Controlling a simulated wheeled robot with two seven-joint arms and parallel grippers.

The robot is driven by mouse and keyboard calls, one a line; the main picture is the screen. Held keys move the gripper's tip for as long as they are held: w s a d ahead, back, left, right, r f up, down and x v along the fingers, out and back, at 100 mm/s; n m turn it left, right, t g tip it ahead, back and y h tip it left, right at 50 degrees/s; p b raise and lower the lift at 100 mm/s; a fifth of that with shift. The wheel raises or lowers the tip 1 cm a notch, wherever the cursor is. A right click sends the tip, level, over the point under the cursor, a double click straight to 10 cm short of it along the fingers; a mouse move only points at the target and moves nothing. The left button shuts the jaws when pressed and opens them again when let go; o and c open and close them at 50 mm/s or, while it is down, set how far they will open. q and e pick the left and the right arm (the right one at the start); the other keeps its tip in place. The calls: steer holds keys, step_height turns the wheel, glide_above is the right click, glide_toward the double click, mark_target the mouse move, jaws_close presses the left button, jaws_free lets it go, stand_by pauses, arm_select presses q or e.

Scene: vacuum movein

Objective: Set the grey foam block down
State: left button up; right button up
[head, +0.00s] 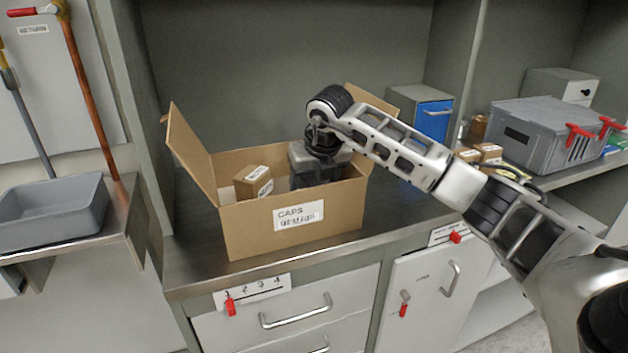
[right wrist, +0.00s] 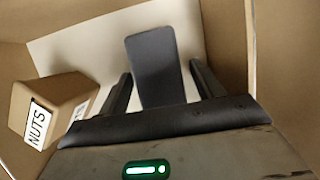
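The dark grey foam block (right wrist: 154,62) is in the right wrist view, inside the cardboard box, against a pale surface. My right gripper (right wrist: 160,70) has its fingers apart on either side of the block. A gap shows between the block and the right-hand finger; on the left the finger is very close, and I cannot tell whether it touches. In the head view my right gripper (head: 318,165) reaches down into the open box (head: 340,205), labelled CAPS, and the block is hidden there. My left gripper is not in view.
A small carton (head: 252,181), labelled NUTS in the wrist view (right wrist: 52,108), sits in the box left of my gripper. The box flaps stand up. A blue-fronted drawer unit (head: 420,115) and a grey crate (head: 550,130) stand to the right.

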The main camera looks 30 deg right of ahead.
steer(key=shift+r, duration=0.3)
steer(key=v, duration=1.1)
steer(key=shift+s+r, duration=0.3)
steer(key=shift+r, duration=0.05)
steer(key=shift+a, duration=0.1)
